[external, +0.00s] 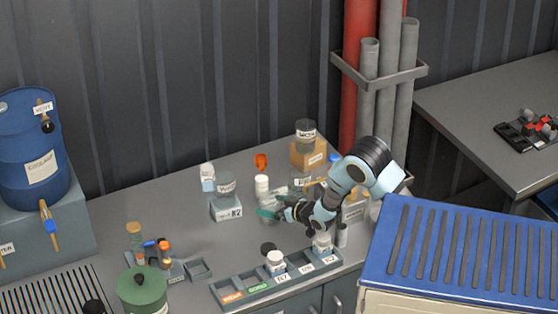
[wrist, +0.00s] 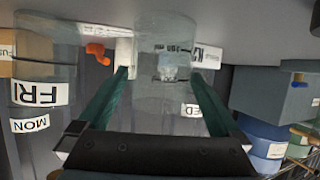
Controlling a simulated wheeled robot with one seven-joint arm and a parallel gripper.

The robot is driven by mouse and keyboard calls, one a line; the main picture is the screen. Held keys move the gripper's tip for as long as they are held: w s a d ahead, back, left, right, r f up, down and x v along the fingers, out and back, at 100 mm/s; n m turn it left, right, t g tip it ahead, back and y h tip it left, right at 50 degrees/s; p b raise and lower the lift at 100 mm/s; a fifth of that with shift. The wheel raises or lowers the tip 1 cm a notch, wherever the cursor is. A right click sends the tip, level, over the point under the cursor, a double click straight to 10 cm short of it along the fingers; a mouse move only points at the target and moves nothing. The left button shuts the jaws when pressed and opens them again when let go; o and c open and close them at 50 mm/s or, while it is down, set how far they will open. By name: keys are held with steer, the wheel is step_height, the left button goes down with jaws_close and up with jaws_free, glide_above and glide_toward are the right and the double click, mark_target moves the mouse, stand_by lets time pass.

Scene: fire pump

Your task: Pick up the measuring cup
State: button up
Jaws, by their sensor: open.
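In the wrist view, which is upside down, a clear see-through cylinder with faint dark markings (wrist: 165,65) stands between my two teal fingers; it looks like the measuring cup. My gripper (wrist: 160,85) is open, with one finger to each side of it in the picture. I cannot tell how far the cup is from the fingertips or whether they touch it. In the external view my gripper (external: 268,212) is low over the table, pointing left. The cup cannot be made out clearly there.
A white bottle (external: 262,187) stands close behind my fingers. The K2 box (external: 226,209) with a jar on top is to the left. An orange item (external: 261,161) and a jar on a wooden box (external: 308,153) are behind. A compartment tray (external: 262,285) lies in front.

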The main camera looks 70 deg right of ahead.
steer(key=shift+p+x, duration=0.5)
steer(key=shift+x, duration=1.5)
steer(key=shift+c, duration=0.2)
steer(key=c, duration=1.1)
